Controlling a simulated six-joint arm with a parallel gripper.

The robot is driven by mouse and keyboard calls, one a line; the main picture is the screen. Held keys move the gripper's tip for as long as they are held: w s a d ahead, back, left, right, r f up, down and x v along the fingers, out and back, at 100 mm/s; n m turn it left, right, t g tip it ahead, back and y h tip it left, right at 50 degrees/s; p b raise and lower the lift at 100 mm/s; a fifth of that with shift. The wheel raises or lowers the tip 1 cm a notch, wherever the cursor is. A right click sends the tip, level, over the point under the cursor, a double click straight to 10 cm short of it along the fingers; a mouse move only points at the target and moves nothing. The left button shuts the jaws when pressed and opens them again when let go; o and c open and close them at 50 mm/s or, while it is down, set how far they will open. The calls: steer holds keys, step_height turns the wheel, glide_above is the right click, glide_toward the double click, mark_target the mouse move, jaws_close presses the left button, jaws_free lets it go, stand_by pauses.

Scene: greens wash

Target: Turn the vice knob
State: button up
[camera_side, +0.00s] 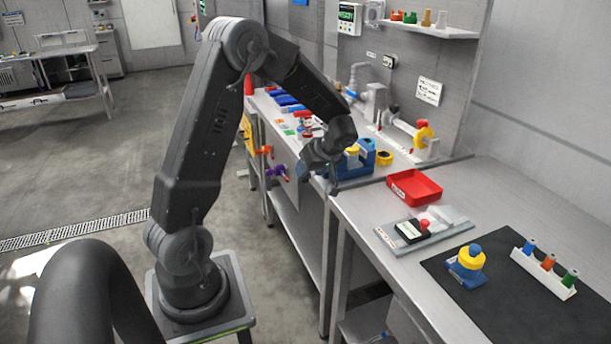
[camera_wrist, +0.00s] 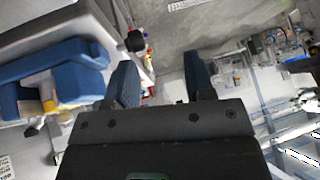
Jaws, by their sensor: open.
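The blue vice (camera_side: 366,155) stands on the steel bench near its front edge, with a yellow piece (camera_side: 352,150) at it. My gripper (camera_side: 322,180) is at the near-left side of the vice, around the bench's front edge, and partly covers it. In the wrist view, the blue vice (camera_wrist: 55,65) fills the left side, left of my open gripper (camera_wrist: 162,85). Nothing shows between the fingers. A small dark knob-like part (camera_wrist: 135,41) shows just beyond the left finger. I cannot tell whether it is the vice knob or whether a finger touches it.
A red tray (camera_side: 414,200) sits right of the vice. A black mat (camera_side: 500,300) holds a blue and yellow piece (camera_side: 467,258) and a white rack (camera_side: 545,275) with several coloured pegs. Open floor lies left of the bench.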

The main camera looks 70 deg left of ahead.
steer(key=w+a+r+t+h, duration=0.2)
steer(key=a+r+t, duration=0.1)
steer(key=a+r, duration=0.15)
steer(key=shift+m, duration=0.4)
steer(key=x, duration=1.2)
steer(key=shift+s+d+f, duration=0.15)
steer(key=shift+s+f, duration=0.15)
steer(key=shift+f, duration=0.15)
jaws_close()
